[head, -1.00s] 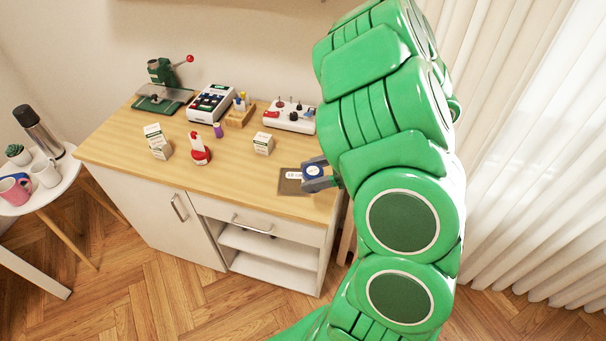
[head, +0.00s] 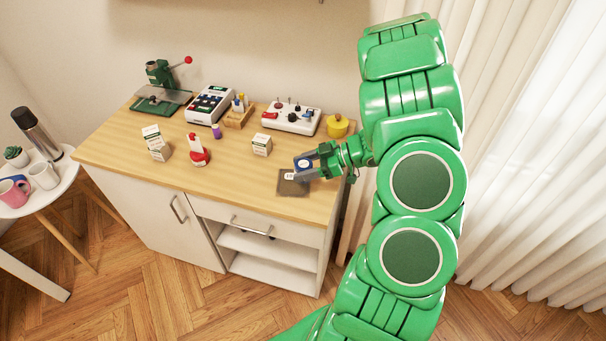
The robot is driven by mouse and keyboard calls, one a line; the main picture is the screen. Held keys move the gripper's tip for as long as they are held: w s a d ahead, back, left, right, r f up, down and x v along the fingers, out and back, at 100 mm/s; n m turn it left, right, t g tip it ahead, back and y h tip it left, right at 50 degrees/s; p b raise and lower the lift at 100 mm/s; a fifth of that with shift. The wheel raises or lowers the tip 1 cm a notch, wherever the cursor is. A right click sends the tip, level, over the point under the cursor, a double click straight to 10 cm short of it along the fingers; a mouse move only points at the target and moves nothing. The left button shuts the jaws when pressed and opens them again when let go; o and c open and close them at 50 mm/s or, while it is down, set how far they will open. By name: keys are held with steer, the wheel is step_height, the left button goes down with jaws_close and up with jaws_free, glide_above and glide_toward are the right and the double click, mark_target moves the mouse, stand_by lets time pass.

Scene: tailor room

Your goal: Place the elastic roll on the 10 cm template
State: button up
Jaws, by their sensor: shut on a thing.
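The template (head: 291,188) is a flat dark grey-brown square with a small white label, lying near the right front of the wooden counter. The roll is over or just behind the template's upper right part. Whether it touches the template or hangs above it, I cannot tell. The gripper's fingers cover part of the roll and the template's right corner.
A white box (head: 262,145) stands left of my gripper, and a yellow round pot (head: 338,126) behind it. The front strip of the counter (head: 221,186) is clear.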

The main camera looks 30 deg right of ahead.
steer(key=shift+w+d+f, duration=0.15)
steer(key=shift+w+f, duration=0.3)
steer(key=shift+f, duration=1.65)
steer(key=o, duration=1)
steer(key=shift+f, duration=0.1)
steer(key=shift+o, duration=0.2)
